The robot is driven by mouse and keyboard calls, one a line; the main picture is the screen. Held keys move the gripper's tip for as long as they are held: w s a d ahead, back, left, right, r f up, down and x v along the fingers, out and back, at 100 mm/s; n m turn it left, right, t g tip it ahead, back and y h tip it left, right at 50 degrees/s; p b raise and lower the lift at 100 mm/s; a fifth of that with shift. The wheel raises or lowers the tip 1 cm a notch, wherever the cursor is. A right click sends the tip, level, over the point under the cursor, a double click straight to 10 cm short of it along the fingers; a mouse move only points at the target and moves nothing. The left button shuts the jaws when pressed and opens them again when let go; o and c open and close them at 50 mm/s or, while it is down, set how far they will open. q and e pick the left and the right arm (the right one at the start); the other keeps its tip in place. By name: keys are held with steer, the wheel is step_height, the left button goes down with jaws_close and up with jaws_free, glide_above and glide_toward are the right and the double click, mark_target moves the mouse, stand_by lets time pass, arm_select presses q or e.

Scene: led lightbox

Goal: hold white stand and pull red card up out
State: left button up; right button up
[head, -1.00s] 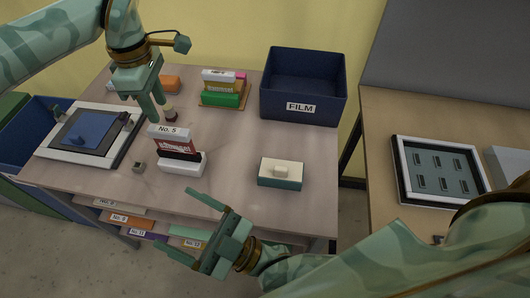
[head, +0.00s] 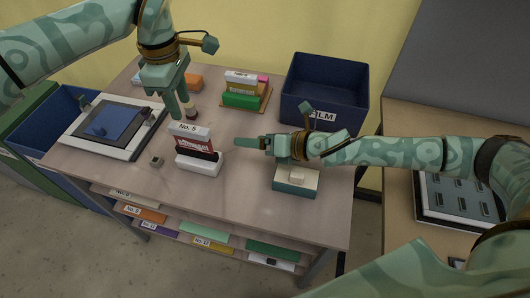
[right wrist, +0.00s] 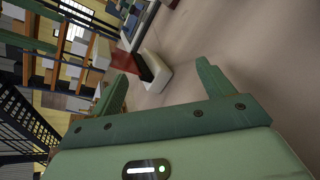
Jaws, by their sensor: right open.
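The white stand (head: 198,166) is upright on the table, with the red card (head: 196,147) in its slot and a white "No. 5" label (head: 188,130) on top. My left gripper (head: 178,112) points down just behind and left of the card, fingers apart and empty. My right gripper (head: 245,142) is to the right of the card, pointing left at it, with a gap between. In the right wrist view its open fingers (right wrist: 162,85) have the white stand (right wrist: 158,72) and red card (right wrist: 126,62) ahead of them, not touching.
A white-topped green box (head: 297,180) sits under my right forearm. A blue FILM bin (head: 325,85) stands at the back right. Card blocks (head: 241,98) lie on a tray behind. A framed panel (head: 105,125) is at left, and a small cube (head: 156,161) is beside the stand.

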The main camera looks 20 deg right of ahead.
mark_target(217, 157)
arm_select(q)
steer(key=shift+s+a, duration=0.1)
arm_select(e)
steer(key=s+r+n+g+y, duration=0.15)
steer(key=s+n, duration=0.35)
steer(key=n, duration=0.5)
steer(key=shift+g+h, duration=0.25)
steer(key=x, duration=1.6)
steer(key=shift+a, duration=0.25)
steer(key=shift+s, duration=0.1)
steer(key=c, duration=1.2)
steer(key=shift+o, duration=0.2)
